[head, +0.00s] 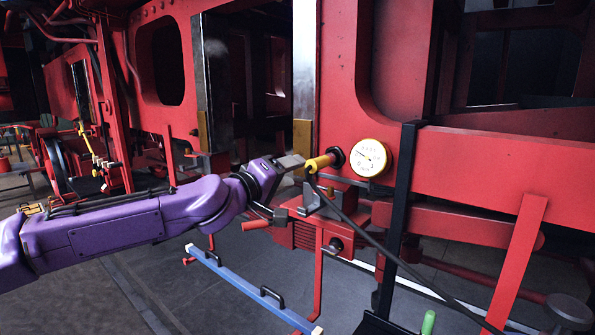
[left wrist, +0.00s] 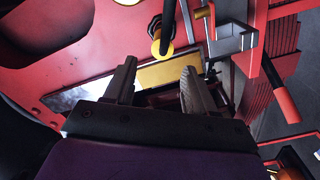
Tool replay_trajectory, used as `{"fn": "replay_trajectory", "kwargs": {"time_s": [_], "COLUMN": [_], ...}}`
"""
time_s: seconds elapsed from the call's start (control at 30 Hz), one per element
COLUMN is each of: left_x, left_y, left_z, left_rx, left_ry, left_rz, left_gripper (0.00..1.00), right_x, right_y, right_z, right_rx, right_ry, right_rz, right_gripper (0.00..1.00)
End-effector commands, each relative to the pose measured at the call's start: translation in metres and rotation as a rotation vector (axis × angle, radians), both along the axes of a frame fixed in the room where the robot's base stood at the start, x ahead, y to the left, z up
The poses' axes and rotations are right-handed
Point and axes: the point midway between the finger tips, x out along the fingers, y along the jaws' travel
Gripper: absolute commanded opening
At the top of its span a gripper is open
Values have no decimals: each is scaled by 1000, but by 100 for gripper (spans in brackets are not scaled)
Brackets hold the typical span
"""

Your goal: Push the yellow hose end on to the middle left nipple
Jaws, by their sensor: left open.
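The yellow hose end (head: 321,162) sits in line with a dark round fitting (head: 338,156) on the red frame, left of a white gauge, and its front meets that fitting. How far it is pushed on, I cannot tell. A black hose (head: 385,250) runs from its rear down to the lower right. My left gripper (head: 292,162) is just left of the hose end. In the left wrist view its two fingers (left wrist: 158,78) are spread with nothing between them, and the yellow hose end (left wrist: 164,48) shows beyond the fingertips, apart from them. My right gripper is out of view.
The yellow-rimmed gauge (head: 370,158) is right of the fitting. Below are a grey block (head: 325,198), a red-handled lever (head: 256,225) and another dark round fitting (head: 335,244). A black upright post (head: 403,190) stands at right. A blue bar (head: 245,287) with black handles lies low in front.

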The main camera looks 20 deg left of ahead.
Motion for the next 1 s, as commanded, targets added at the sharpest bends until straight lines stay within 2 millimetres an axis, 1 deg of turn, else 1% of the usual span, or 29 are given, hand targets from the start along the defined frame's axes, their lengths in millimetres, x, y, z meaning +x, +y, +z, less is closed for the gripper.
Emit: {"fn": "replay_trajectory", "kwargs": {"time_s": [0.17,0.3,0.5,0.67,0.9,0.93,0.97,1.0], "left_x": [23,47,72,80,81,81,81,81], "left_y": [-7,-15,-26,-29,-30,-30,-30,-30], "left_z": [-5,-4,-3,-3,-3,-3,-3,-3], "left_rx": [4,4,3,2,2,2,2,2], "left_ry": [5,5,5,5,4,4,5,5], "left_rz": [4,5,2,2,0,0,-1,-1], "left_gripper": [55,55,55,55,55,49,39,26], "right_x": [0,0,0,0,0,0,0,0], "right_y": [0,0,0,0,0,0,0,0], "right_z": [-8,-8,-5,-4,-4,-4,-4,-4], "right_rx": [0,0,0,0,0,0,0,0], "right_ry": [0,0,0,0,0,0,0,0], "right_rz": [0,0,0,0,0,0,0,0], "right_gripper": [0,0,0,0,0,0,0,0]}}
